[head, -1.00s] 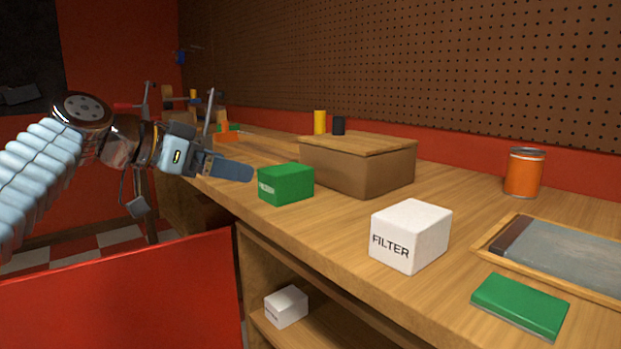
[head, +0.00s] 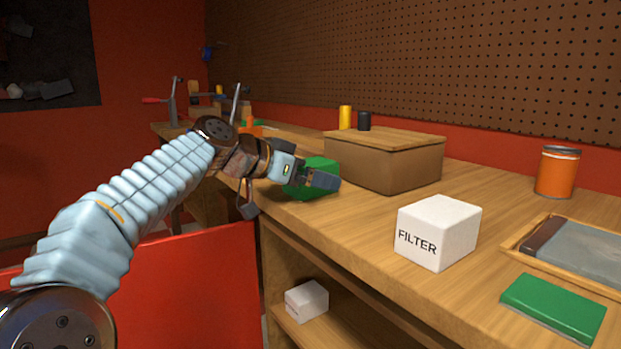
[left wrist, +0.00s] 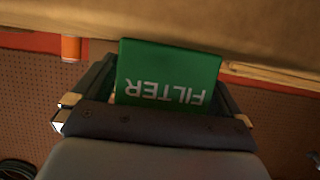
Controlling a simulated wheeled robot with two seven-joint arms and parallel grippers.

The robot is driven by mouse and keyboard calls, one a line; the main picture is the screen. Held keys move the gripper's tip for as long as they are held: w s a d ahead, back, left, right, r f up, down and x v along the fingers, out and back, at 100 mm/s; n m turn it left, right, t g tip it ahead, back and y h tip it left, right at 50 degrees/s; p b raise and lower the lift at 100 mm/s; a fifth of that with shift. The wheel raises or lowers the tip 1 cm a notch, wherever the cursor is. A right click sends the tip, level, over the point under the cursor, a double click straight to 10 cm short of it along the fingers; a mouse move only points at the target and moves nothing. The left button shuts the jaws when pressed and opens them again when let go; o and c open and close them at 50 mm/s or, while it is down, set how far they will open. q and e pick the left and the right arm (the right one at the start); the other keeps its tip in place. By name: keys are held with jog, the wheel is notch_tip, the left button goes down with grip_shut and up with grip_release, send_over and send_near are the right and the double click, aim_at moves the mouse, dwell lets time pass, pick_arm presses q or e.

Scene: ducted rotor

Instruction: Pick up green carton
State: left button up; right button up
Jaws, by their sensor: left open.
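The green carton (head: 318,164) stands on the wooden workbench, in front of the brown box. My left gripper (head: 322,180) is in front of it in the head view and hides much of it. In the left wrist view the green carton (left wrist: 168,75) shows its FILTER lettering upside down. The open fingers of my left gripper (left wrist: 165,90) lie to either side of it there. I cannot tell whether they touch it. My right gripper is in neither view.
A brown box (head: 383,168) stands right behind the carton. A white FILTER carton (head: 440,232), a flat green box (head: 553,308), a tray (head: 510,243) and an orange can (head: 558,172) are to the right. Another white carton (head: 307,299) sits on the lower shelf.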

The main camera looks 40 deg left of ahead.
pick_arm(q)
jog(key=c, duration=1.1)
jog(key=shift+c, duration=0.4)
jog(key=shift+r, duration=0.15)
